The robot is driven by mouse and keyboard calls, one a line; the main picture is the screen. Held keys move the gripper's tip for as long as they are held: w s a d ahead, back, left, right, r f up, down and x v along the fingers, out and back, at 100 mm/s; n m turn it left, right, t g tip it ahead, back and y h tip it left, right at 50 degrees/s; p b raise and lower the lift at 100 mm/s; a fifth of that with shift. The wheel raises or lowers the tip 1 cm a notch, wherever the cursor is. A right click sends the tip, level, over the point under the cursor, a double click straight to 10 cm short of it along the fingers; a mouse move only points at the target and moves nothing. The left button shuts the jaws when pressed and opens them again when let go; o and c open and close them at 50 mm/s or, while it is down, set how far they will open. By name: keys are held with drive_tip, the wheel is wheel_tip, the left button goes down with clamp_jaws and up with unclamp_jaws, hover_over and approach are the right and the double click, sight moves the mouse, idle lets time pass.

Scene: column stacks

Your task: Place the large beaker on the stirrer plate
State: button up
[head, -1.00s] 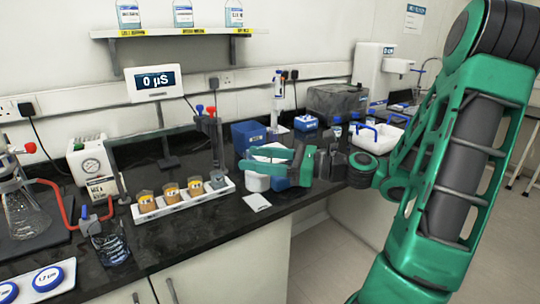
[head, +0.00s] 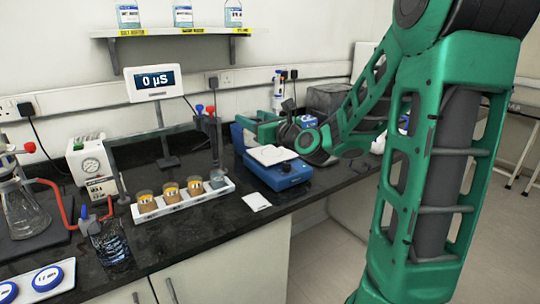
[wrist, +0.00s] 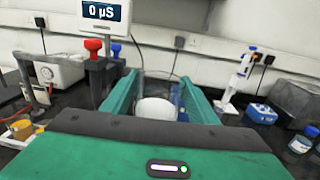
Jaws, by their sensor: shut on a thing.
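The stirrer plate (head: 285,178) is a blue box with a white square top, standing on the dark bench right of the middle in the head view. My gripper (head: 258,130) is behind it, beside the blue bin. In the wrist view my gripper's two green fingers (wrist: 157,98) stand on either side of a white, rounded thing, the large beaker (wrist: 156,109), and are shut on it. The hand hides its lower part. In the head view the near finger and hand hide most of the beaker, so I cannot tell its exact height over the bench.
A blue bin (head: 237,137) stands close behind the stirrer plate. A white rack (head: 183,203) with several small beakers and a probe stand (head: 213,135) are to the left. A white card (head: 256,201) lies in front. My arm hides the bench at the back right.

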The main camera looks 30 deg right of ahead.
drive_tip(key=shift+m+h, duration=0.3)
drive_tip(key=shift+h, duration=0.2)
drive_tip(key=shift+w+d+f, duration=1.05)
drive_tip(key=shift+d+f, duration=0.3)
drive_tip(key=shift+d, duration=0.4)
drive_tip(key=shift+w+d+f, duration=1.1)
drive_tip(key=shift+d+f, duration=0.3)
drive_tip(key=shift+d, duration=0.35)
drive_tip(key=shift+w+d+f, duration=1.05)
drive_tip(key=shift+d+f, duration=0.3)
drive_tip(key=shift+d, duration=0.4)
drive_tip(key=o, duration=1.2)
drive_tip(key=shift+f, duration=0.1)
drive_tip(key=s, duration=1.2)
drive_tip(key=shift+d, duration=0.2)
drive_tip(key=shift+s, duration=0.1)
